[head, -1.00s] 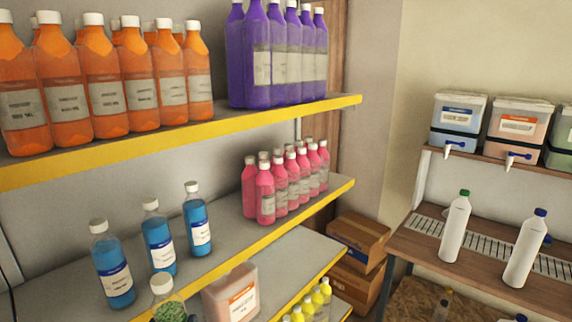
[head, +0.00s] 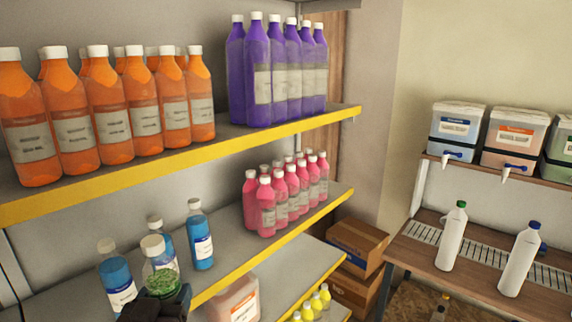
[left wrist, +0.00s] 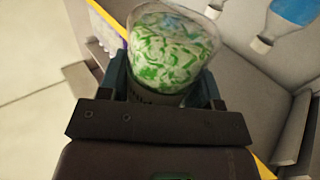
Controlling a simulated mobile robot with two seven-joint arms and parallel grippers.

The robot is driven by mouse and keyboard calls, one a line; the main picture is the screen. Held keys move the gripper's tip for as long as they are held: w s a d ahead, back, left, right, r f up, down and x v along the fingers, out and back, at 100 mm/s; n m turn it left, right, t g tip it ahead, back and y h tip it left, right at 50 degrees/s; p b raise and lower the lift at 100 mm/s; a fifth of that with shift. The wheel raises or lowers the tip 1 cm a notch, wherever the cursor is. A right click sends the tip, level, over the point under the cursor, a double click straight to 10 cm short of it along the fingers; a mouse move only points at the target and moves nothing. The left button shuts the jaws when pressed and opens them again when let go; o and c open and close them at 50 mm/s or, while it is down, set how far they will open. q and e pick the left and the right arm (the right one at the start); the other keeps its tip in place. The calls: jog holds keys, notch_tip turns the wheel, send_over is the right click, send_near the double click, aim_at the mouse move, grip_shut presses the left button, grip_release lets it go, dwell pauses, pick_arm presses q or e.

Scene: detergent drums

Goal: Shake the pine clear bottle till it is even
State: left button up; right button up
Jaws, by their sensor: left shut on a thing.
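The pine clear bottle (head: 162,272) has a white cap and clear walls. Uneven green clumps show inside it. My left gripper (head: 163,299) is shut around its lower part and holds it nearly upright, in front of the blue bottles. In the left wrist view the bottle (left wrist: 170,50) stands between the two fingers, with patchy green and whitish contents. The gripper hides its lower part. My right gripper is in neither view.
Blue bottles (head: 202,240) stand close behind the held bottle. A pinkish canister (head: 236,299) is to its right. Yellow-edged shelves (head: 250,135) hold orange (head: 108,125), purple (head: 257,75) and pink bottles (head: 267,207). A bench (head: 410,258) with white bottles is at the right.

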pick_arm(q)
notch_tip(320, 180, up, 2)
jog(key=shift+r, duration=0.15)
notch_tip(320, 180, down, 8)
jog(key=shift+r, duration=3.8)
jog(key=shift+w+f, duration=0.1)
jog(key=shift+f, duration=0.25)
notch_tip(320, 180, down, 6)
jog(key=shift+r, duration=0.1)
jog(key=shift+f, duration=0.35)
